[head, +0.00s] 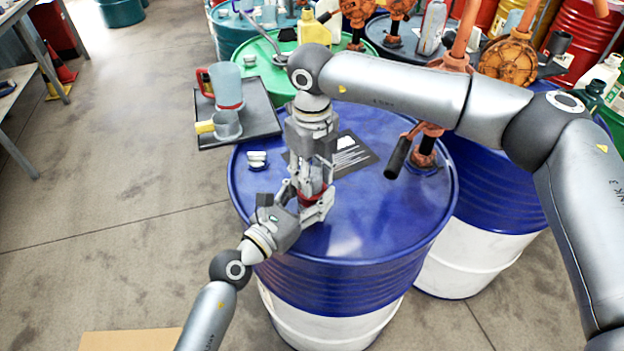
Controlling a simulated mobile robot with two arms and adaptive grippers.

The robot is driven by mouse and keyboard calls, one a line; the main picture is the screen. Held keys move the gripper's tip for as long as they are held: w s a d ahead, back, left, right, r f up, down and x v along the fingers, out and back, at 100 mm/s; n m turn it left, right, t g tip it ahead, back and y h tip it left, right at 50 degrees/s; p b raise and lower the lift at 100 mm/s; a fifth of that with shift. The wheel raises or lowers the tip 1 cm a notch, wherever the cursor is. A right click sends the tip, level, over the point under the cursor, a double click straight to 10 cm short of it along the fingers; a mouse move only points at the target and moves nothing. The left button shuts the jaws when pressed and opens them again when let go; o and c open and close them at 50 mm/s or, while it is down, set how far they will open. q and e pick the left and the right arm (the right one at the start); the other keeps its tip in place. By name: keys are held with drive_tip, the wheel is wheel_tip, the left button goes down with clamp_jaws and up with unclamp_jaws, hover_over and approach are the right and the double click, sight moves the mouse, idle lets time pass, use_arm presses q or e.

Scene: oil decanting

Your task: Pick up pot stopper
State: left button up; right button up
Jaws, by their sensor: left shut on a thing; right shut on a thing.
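My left gripper (316,208) reaches in from the lower left, low over the blue drum top (390,215). My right gripper (308,182) points down from above and meets it. Both are shut at a small red-and-grey thing (312,196), mostly hidden between their fingers. I cannot tell whether this is the pot stopper or part of a small pot. A small white cap-like piece (257,160) sits on the left of the drum top, apart from both grippers.
A dark tray (262,108) at the drum's back left holds a grey jug (227,84) with a red handle and a grey cup (226,125) with a yellow handle. A black label sheet (352,154) lies on the drum. An orange hand pump (426,150) stands at right. The drum's front right is clear.

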sight(312, 172)
drive_tip(key=shift+r, duration=0.15)
wheel_tip(312, 172, up, 10)
drive_tip(key=shift+f, duration=0.1)
idle(0.4)
use_arm(q)
drive_tip(key=o, duration=1.4)
drive_tip(key=shift+c, duration=0.2)
drive_tip(key=shift+s+a, duration=0.1)
drive_tip(key=v, duration=1.1)
drive_tip(key=shift+s+a, duration=0.25)
drive_tip(key=shift+a, duration=0.05)
